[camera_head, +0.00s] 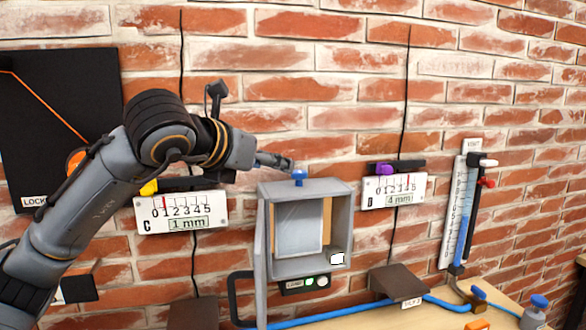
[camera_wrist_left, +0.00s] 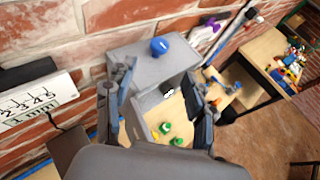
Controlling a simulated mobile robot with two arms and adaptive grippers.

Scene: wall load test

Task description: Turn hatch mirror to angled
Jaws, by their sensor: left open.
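The grey hatch box (camera_head: 344,222) is on the brick wall in the middle of the head view, its front open. A pale, mirror-like panel (camera_head: 299,230) stands inside it, in front of a tan surface. A blue knob (camera_head: 299,177) sits on the box's top; it also shows in the left wrist view (camera_wrist_left: 159,46). My left gripper (camera_head: 279,163) is at the knob, just left of and above it in the head view. Its fingers are spread and empty in the wrist view, with the knob showing beyond them. Contact cannot be told. My right gripper is not in view.
Gauge C (camera_head: 181,212) reads 1 mm and a second gauge (camera_head: 393,191) reads 4 mm, either side of the box. A lamp panel (camera_head: 306,283) sits below it. A blue hose (camera_head: 335,312) runs below. A vertical scale (camera_head: 454,215) stands right, above the wooden bench.

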